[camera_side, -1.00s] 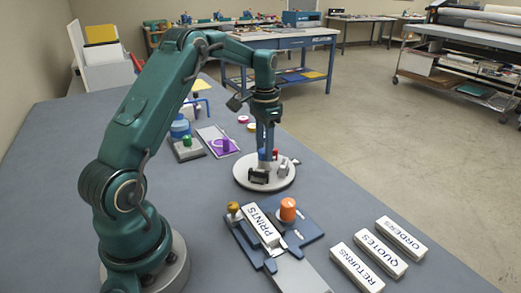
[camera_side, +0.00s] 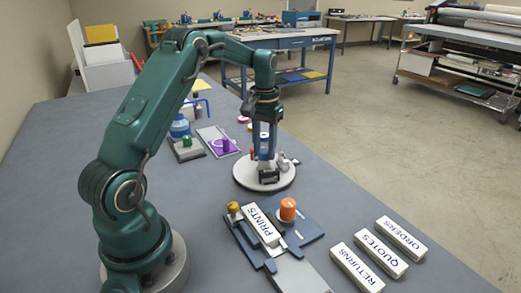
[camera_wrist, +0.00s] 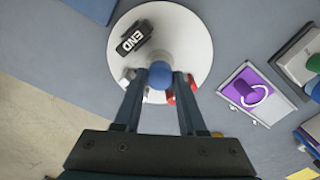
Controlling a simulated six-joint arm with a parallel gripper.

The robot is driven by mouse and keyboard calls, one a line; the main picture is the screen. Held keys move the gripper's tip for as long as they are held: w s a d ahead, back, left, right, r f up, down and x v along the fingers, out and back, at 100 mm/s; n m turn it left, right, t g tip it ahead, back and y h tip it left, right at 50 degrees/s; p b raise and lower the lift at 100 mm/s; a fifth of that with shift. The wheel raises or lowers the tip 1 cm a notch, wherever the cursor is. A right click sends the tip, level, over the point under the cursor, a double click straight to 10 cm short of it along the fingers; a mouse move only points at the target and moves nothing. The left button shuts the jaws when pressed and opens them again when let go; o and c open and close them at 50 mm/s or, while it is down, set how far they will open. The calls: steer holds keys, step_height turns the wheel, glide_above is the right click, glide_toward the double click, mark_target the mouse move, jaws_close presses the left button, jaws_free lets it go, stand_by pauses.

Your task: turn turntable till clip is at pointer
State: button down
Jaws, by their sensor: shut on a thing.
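The turntable (camera_side: 246,178) is a round white disc on the bench, and it fills the top of the wrist view (camera_wrist: 190,35). A black clip (camera_wrist: 132,40) marked "END" sits on the disc, away from my gripper; in the side view a black piece (camera_side: 268,176) shows at its front. A blue knob (camera_wrist: 160,75) stands up from the disc. My gripper (camera_side: 264,152) points down over it, its fingers shut on the knob. A red piece (camera_wrist: 183,93) and a pale piece (camera_wrist: 127,79) are partly hidden by the fingers. I cannot identify the pointer with certainty.
A blue fixture with a "PRINTS" block (camera_side: 263,227) and an orange knob (camera_side: 287,209) stands in front of the turntable. Blocks lettered "RETURNS", "QUOTES" (camera_side: 380,254) and "ORDERS" lie at right. A purple piece on a plate (camera_side: 223,146) is behind, to the left.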

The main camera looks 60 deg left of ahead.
mark_target(264, 151)
steer(key=shift+n, duration=1.7)
steer(key=shift+c, duration=2.4)
jaws_free()
steer(key=shift+r, duration=2.6)
